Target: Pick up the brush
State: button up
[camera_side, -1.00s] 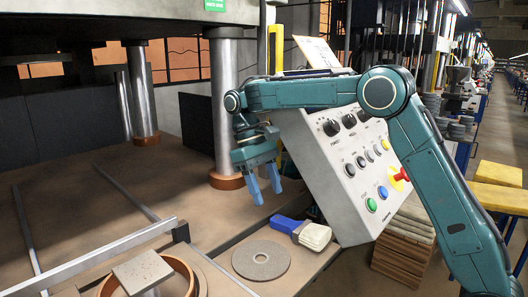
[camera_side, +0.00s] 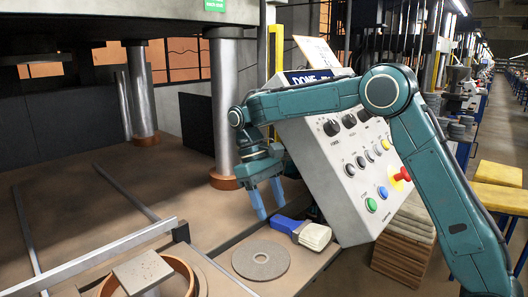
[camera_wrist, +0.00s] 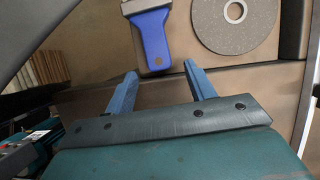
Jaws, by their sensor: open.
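The brush (camera_side: 304,232) has a blue handle and pale bristles. My gripper (camera_side: 269,199) has two blue fingers and hangs above the table, close to the handle end of the brush. In the wrist view my gripper (camera_wrist: 160,80) is open and empty, with the end of the handle lying ahead of the gap between the fingers.
A slanted control panel (camera_side: 358,165) with knobs and buttons stands close on the right. A steel press column (camera_side: 224,100) rises behind my gripper. An orange-brown ring (camera_side: 180,270) is at front left.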

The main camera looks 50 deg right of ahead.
jog(key=shift+x, duration=1.3)
jog(key=c, duration=1.1)
